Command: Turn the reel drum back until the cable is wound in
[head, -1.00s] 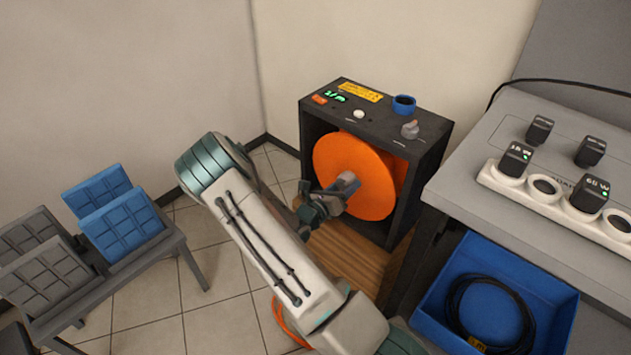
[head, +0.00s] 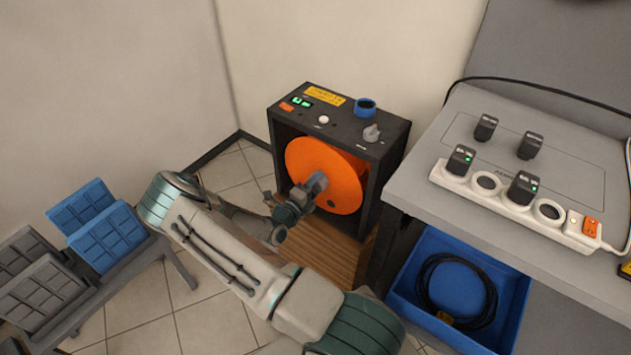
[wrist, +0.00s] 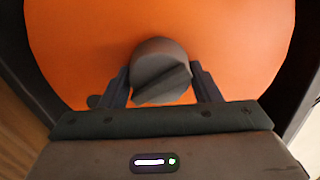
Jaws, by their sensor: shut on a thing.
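The orange reel drum (head: 325,168) sits inside a black open-fronted housing (head: 375,185). My gripper (head: 306,196) is at the front of the drum, shut on the grey knob at its centre. In the wrist view the grey knob (wrist: 160,72) lies between my two fingers (wrist: 163,88), and the orange drum face (wrist: 80,40) fills the space behind it. A dark round spot (head: 331,204) shows low on the drum face. I see no orange cable outside the drum now; my arm hides part of the floor.
The housing's top carries a green display (head: 302,100), a blue ring (head: 365,106) and a grey knob-like part (head: 371,132). A grey bench with a white power strip (head: 485,195) is on the right, above a blue bin (head: 515,300). A rack with blue panels (head: 105,240) stands left.

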